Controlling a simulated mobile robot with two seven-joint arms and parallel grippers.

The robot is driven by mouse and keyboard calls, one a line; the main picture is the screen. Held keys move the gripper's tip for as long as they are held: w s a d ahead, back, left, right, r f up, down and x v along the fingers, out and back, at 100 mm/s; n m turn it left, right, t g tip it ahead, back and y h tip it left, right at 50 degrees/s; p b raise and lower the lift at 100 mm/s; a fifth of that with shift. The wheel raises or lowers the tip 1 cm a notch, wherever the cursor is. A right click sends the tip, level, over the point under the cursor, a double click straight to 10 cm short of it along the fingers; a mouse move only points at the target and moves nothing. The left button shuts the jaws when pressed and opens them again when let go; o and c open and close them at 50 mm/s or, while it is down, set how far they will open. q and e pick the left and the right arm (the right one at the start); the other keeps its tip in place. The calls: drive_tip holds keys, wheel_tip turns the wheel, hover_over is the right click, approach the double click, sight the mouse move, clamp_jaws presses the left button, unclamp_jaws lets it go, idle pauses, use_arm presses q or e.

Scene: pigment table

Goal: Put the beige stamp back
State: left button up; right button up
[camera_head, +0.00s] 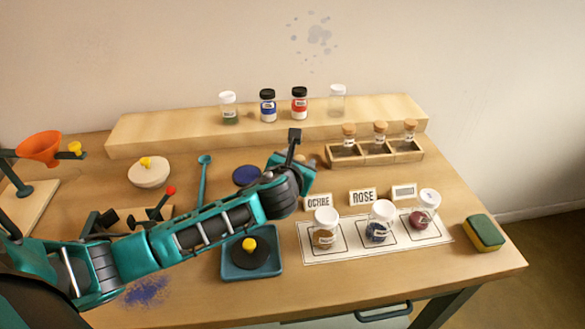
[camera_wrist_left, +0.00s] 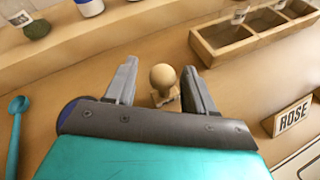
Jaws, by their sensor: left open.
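The beige stamp (camera_wrist_left: 163,82) has a round knob on a small base and stands upright on the table in the left wrist view. My left gripper (camera_wrist_left: 160,88) is open, with one finger on each side of the knob and gaps visible between. In the head view my left gripper (camera_head: 301,149) reaches over the middle of the table, and the stamp is mostly hidden behind it. A dark blue round pad (camera_head: 246,175) lies just left of the gripper. My right gripper is not in view.
A wooden rack (camera_head: 345,153) with corked vials stands to the right. A raised shelf (camera_head: 180,128) with several jars is behind. A teal spoon (camera_head: 203,180) lies left.

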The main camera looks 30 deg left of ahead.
use_arm(q)
drive_tip(key=p+v, duration=0.1)
drive_tip(key=v, duration=1)
drive_tip(key=shift+s, duration=0.15)
